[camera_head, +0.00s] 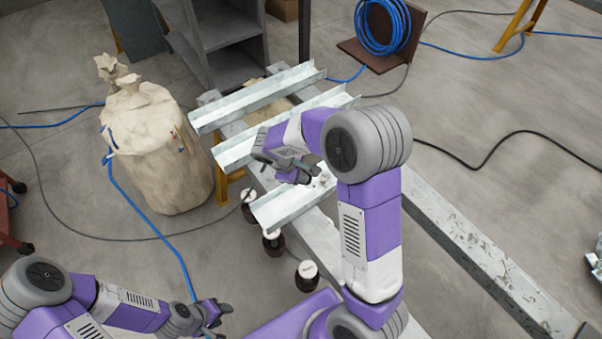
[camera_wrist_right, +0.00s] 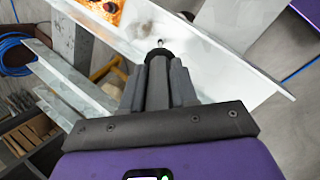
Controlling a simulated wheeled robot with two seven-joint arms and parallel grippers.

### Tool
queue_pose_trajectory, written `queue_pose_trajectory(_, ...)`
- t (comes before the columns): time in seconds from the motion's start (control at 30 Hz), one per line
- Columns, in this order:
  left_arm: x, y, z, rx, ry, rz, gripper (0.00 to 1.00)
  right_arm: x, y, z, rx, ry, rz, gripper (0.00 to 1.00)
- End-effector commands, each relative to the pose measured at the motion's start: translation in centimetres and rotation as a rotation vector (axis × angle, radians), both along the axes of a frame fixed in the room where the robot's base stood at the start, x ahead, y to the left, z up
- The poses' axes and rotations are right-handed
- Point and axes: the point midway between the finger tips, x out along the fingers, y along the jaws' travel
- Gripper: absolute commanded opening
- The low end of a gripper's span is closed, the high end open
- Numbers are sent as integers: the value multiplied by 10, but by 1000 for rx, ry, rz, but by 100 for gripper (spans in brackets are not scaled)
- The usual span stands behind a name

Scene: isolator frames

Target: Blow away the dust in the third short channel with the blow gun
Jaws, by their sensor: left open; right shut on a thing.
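Three short metal channels lie side by side in the head view: the far one (camera_head: 255,96), the middle one (camera_head: 335,97) and the near one (camera_head: 283,207). My right gripper (camera_head: 283,168) is above the near channel, and my arm hides part of it. In the right wrist view its dark fingers (camera_wrist_right: 160,75) are shut on the blow gun, of which mainly the small nozzle tip (camera_wrist_right: 160,43) shows. The tip points at a pale channel (camera_wrist_right: 235,68) with a faint brownish dust patch (camera_wrist_right: 190,32). My left gripper (camera_head: 217,312) is open and empty, low at the left.
A tan sack (camera_head: 155,150) stands left of the channels. A blue hose coil (camera_head: 383,25) is at the back. A long beam (camera_head: 480,260) runs along the right. Hoses and cables cross the floor.

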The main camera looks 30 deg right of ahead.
Motion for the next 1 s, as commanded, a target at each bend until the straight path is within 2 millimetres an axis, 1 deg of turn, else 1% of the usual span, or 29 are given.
queue_pose_trajectory(0.5,0,0,-7,0,0,0,44,0,0,-9,0,0,0,0)
queue_pose_trajectory(0.63,0,0,-7,0,0,0,44,0,0,-8,0,0,0,0)
queue_pose_trajectory(1.0,0,0,-5,0,0,0,44,1,-9,-7,1,-2,-1,0)
